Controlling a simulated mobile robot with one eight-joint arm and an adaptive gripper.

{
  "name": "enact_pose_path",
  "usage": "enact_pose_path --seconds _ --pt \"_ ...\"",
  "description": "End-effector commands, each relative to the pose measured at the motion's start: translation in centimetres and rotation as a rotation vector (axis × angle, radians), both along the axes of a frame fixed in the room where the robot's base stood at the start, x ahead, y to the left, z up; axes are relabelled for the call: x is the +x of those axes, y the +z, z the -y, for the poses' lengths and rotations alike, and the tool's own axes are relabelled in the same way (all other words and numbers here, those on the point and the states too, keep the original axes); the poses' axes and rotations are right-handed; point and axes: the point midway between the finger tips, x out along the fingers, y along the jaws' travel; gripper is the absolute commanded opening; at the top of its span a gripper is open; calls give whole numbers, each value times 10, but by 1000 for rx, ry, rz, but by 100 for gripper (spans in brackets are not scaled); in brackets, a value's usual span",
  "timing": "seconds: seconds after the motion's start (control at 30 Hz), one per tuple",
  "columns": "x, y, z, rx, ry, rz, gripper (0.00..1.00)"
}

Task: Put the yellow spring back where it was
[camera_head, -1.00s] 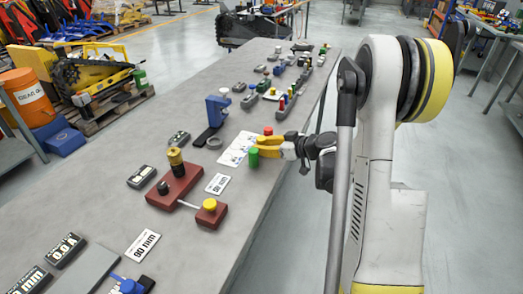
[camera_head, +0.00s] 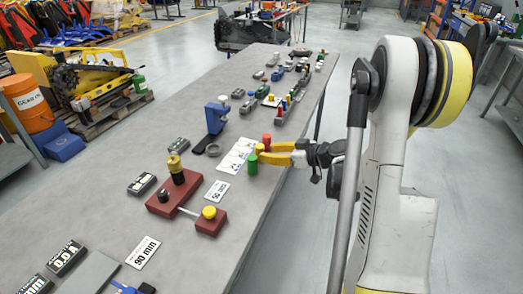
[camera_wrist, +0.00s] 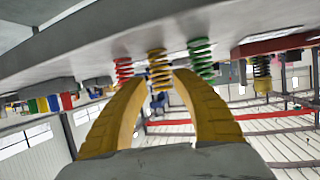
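The yellow spring (camera_wrist: 160,70) stands upright on the table, which appears upside down at the top of the wrist view. It is between a red spring (camera_wrist: 123,72) and a green spring (camera_wrist: 202,58). My gripper (camera_wrist: 158,76) has its two yellow fingers apart, one on each side of the yellow spring. Narrow gaps show beside the spring, and I see no firm contact. In the head view my gripper (camera_head: 262,153) is low at the table's right edge, near the red spring (camera_head: 267,140) and green spring (camera_head: 252,163). The fingers make the yellow spring hard to pick out there.
A white printed sheet (camera_head: 234,156) lies beside the springs. A dark red fixture (camera_head: 173,193) with a yellow-topped post stands nearer the camera. A blue device (camera_head: 215,116) stands farther back. Several small parts crowd the table's far end. Floor is open right of the table.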

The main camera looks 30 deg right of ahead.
Motion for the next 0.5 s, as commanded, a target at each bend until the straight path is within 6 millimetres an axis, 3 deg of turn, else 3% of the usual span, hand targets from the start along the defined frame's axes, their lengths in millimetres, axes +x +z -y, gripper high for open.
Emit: enact_pose_path --seconds 0.23,0.4,0.5 --pt "-45 23 22 0 -4 -1 32" --pt "-60 29 27 0 0 -2 32" --pt "-62 34 17 8 3 -36 32"
